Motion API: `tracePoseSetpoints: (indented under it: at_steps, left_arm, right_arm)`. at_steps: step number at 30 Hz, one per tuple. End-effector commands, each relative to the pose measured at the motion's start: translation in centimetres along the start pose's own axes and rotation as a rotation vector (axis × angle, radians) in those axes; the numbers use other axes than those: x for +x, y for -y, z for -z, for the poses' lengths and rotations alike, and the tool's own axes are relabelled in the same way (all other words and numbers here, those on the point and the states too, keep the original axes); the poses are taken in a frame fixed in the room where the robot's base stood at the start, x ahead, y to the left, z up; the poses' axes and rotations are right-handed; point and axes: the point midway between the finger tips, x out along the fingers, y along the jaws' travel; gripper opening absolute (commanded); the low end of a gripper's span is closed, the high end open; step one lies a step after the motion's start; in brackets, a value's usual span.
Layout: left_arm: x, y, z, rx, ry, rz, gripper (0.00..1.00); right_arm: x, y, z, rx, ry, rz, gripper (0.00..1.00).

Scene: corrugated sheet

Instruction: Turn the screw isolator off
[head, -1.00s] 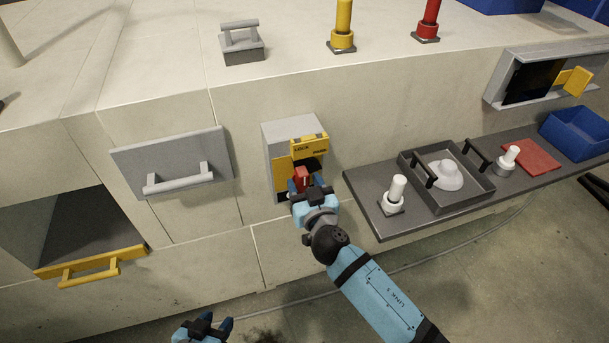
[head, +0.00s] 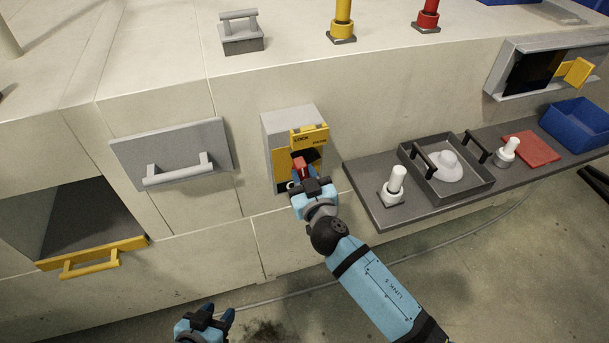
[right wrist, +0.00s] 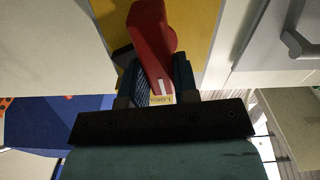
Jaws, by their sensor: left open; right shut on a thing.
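The isolator is a grey box with a yellow front (head: 281,160) on the face of the pale cabinet, near the middle of the head view. Its red handle (head: 301,165) shows just above my right gripper (head: 306,178). In the right wrist view the red handle (right wrist: 152,42) sits between the two fingers of my right gripper (right wrist: 158,80), which is shut on it. The handle looks tilted there, and its lower end is partly hidden by the fingers. My left gripper (head: 215,315) is open and empty, low in front of the cabinet, far from the isolator.
A dark shelf (head: 375,215) to the right carries a tray (head: 482,193), white knobs, a red plate (head: 531,148) and a blue bin (head: 578,125). A grey handled panel (head: 205,140) and an open yellow-fronted drawer (head: 120,252) lie left. The floor in front is clear.

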Motion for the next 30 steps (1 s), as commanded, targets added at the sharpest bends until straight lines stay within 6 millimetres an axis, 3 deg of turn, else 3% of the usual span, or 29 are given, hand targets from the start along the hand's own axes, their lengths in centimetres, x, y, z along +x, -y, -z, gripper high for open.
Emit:
tracePoseSetpoints:
  at_steps: [30]
  left_arm:
    - [-0.02,-0.25,0.43,-0.009,-0.008,0.0,0.43]
  right_arm:
    - [0.08,0.97,-0.4,-0.939,0.0,-0.002,0.04]
